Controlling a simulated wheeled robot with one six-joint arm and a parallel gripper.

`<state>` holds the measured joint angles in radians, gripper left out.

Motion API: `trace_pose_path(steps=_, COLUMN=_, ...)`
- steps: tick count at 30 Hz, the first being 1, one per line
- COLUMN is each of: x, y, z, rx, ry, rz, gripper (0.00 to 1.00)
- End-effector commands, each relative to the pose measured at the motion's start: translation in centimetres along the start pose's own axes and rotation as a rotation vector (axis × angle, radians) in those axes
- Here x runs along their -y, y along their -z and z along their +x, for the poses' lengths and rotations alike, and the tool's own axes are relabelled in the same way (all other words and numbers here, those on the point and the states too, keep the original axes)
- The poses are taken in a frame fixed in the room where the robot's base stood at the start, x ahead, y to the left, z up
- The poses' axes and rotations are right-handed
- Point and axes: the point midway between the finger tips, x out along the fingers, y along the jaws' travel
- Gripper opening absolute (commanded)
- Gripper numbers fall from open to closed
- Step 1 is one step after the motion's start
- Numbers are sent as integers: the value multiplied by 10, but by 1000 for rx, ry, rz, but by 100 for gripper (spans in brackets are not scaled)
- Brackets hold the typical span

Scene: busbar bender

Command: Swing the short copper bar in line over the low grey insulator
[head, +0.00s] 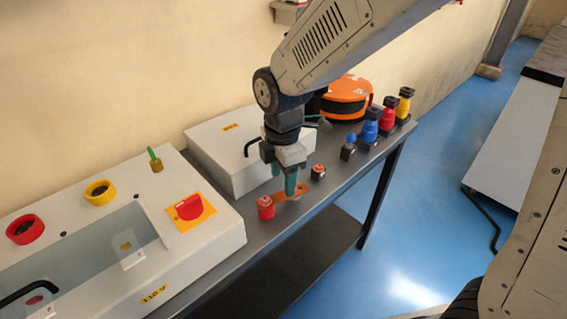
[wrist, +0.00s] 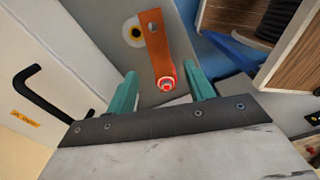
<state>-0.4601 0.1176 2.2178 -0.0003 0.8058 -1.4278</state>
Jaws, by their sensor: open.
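The short copper bar (head: 283,193) lies low over the bench. One end sits at the red insulator (head: 265,208); the other points toward the low grey insulator (head: 318,172), with an orange-red top, and appears in front of it, not over it. My gripper (head: 284,182) points down with green fingers at the bar. In the wrist view the bar (wrist: 156,48) runs upward from a red bolt-like top (wrist: 166,83) seen between the open fingertips (wrist: 164,88).
A white box (head: 215,150) with a black handle stands behind my gripper. A control panel (head: 225,225) is at left. Blue (head: 369,131), red (head: 388,115) and yellow (head: 404,103) insulators and an orange reel (head: 345,88) stand at right. The bench's front edge is close.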

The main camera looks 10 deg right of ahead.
Motion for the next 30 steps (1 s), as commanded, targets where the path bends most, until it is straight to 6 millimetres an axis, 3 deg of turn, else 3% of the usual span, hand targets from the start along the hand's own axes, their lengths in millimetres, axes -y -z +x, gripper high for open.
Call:
trace_pose_path(steps=7, x=1, y=0, z=31, rx=1, ry=3, rz=2, gripper=53)
trace_pose_path(steps=18, x=0, y=0, z=38, rx=0, ry=0, rz=2, gripper=53)
trace_pose_path(steps=19, x=0, y=0, z=38, rx=0, ry=0, rz=2, gripper=50)
trace_pose_path(steps=24, x=0, y=0, z=38, rx=0, ry=0, rz=2, gripper=3)
trace_pose_path(steps=30, x=-1, y=0, z=38, rx=0, ry=0, rz=-17, gripper=0)
